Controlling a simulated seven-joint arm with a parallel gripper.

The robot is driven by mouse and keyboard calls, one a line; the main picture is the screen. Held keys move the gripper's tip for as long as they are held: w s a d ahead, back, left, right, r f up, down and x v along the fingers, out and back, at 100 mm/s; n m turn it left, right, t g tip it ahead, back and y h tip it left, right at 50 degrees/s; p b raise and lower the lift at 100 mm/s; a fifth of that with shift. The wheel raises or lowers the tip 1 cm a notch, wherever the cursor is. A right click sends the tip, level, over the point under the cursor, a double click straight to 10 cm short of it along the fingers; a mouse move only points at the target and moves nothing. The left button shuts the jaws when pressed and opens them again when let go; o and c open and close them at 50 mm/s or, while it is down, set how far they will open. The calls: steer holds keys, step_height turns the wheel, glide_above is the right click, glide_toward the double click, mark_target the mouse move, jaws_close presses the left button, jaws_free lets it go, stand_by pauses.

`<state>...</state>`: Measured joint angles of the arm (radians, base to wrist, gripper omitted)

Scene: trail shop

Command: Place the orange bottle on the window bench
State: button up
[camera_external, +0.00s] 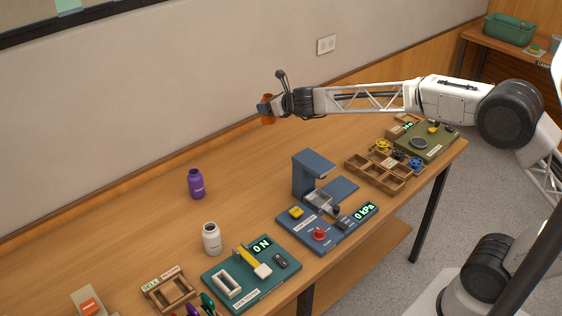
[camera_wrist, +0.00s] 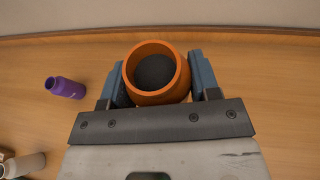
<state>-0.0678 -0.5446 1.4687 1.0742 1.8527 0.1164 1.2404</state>
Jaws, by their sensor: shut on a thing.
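The orange bottle (camera_wrist: 156,92) is between the two fingers of my gripper (camera_wrist: 158,82) in the wrist view, with its round open mouth and dark inside facing the camera. My gripper is shut on it. In the external view my gripper (camera_external: 268,107) holds the orange bottle (camera_external: 268,120) above the back part of the long wooden table (camera_external: 140,240), near the wall. The fingers hide part of the bottle. I cannot tell which surface is the window bench; a second wooden table (camera_external: 484,42) stands at the far right back.
A purple bottle (camera_external: 196,184) and a white bottle (camera_external: 212,239) stand on the long table. A blue press station (camera_external: 318,210), a teal station (camera_external: 250,275), a wooden sorting tray (camera_external: 384,172) and a green board (camera_external: 428,142) line its front. A green bin (camera_external: 510,28) sits on the far table.

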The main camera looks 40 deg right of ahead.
steer(key=s+a+n+g+y, duration=0.1)
steer(key=a+n+g+y, duration=0.3)
steer(key=a, duration=1.4)
steer(key=s+a+n+g+y, duration=0.15)
steer(key=a+n+y, duration=0.35)
steer(key=a, duration=1.2)
steer(key=s+a+f+n+g, duration=0.2)
steer(key=s+a, duration=0.3)
steer(key=a, duration=0.4)
steer(key=s+a+f+n+g+y, duration=0.1)
steer(key=s+a+n+g, duration=0.3)
steer(key=a, duration=0.6)
steer(key=s+a+f+n+g, duration=0.3)
steer(key=s+a+f+g, duration=0.1)
steer(key=a, duration=0.5)
steer(key=shift+s+a+y, duration=0.4)
steer(key=shift+s, duration=0.4)
steer(key=shift+g, duration=0.25)
steer(key=shift+f, duration=0.1)
step_height(320, 180, down, 6)
steer(key=shift+f, duration=0.15)
steer(key=shift+f, duration=1.85)
